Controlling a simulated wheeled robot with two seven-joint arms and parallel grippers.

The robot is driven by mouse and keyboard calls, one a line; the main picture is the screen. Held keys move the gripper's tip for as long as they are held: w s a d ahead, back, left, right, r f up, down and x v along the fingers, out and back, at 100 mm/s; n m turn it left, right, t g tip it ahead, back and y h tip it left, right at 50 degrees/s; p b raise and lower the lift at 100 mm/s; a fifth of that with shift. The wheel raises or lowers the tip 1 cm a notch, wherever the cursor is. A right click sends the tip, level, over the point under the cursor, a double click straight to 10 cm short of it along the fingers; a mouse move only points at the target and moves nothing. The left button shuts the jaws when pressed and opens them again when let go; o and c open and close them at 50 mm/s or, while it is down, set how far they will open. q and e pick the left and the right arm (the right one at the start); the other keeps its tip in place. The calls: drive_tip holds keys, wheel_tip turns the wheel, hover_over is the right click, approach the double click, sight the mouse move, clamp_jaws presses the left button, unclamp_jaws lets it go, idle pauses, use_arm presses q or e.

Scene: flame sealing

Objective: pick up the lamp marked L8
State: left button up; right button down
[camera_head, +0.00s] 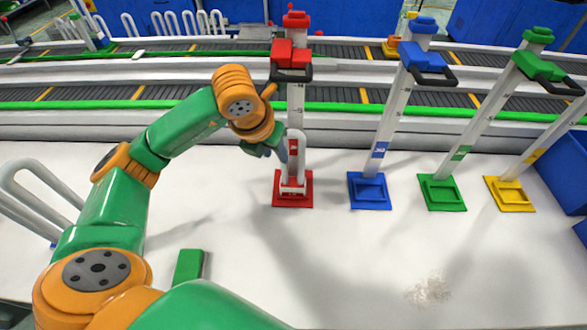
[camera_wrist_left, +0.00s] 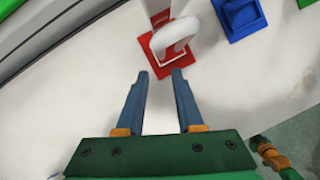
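A white U-shaped lamp (camera_head: 301,147) stands upright at the red stand's base (camera_head: 279,202), in front of its post. It also shows as a white loop over the red base in the left wrist view (camera_wrist_left: 179,31). I cannot read L8 on any lamp. More white U-shaped tubes (camera_head: 18,168) stand at the left edge, partly behind my arm. My left gripper (camera_head: 268,149) is just left of the lamp at the red stand. In the left wrist view its two blue-grey fingers (camera_wrist_left: 160,76) are apart and empty, pointing toward the loop. My right gripper is not identifiable.
Blue (camera_head: 370,203), green (camera_head: 441,203) and yellow (camera_head: 511,205) stand bases line up to the right, with tall leaning posts. A conveyor (camera_head: 180,95) runs behind the white table (camera_head: 340,270). Blue bins (camera_head: 561,170) are at the right. The table's front middle is clear.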

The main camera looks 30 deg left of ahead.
use_arm(q)
drive_tip(key=w+f+p, duration=0.1)
drive_tip(key=w+f, duration=0.3)
drive_tip(key=shift+w+f, duration=0.25)
drive_tip(key=shift+f, duration=0.15)
drive_tip(key=shift+a, duration=0.1)
clamp_jaws()
idle(1.0)
